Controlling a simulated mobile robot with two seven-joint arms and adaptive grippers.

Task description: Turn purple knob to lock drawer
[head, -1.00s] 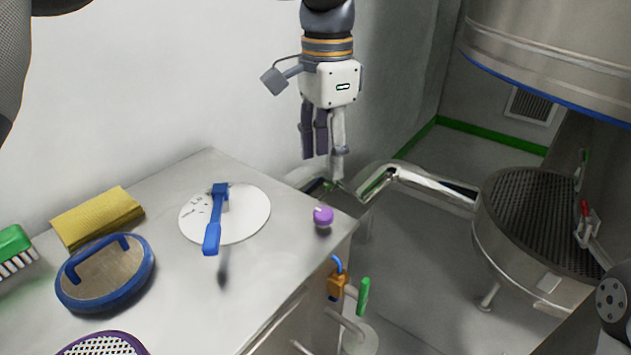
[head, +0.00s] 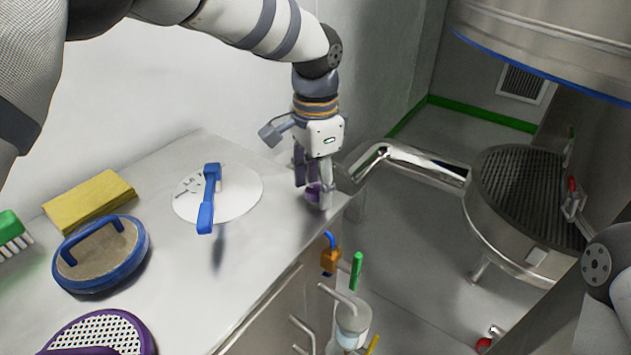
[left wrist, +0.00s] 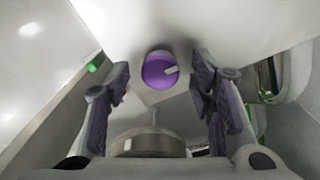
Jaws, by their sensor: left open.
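The purple knob (head: 313,194) sits on the steel counter top near its right corner, partly hidden behind the fingers in the head view. My left gripper (head: 314,190) points down over the knob. Its fingers are open, one on each side of the knob, and the left wrist view (left wrist: 165,90) shows a gap on both sides. The drawer itself cannot be made out clearly. My right gripper is not in view.
A steel pipe (head: 420,163) and sieve vessel (head: 520,200) stand right.

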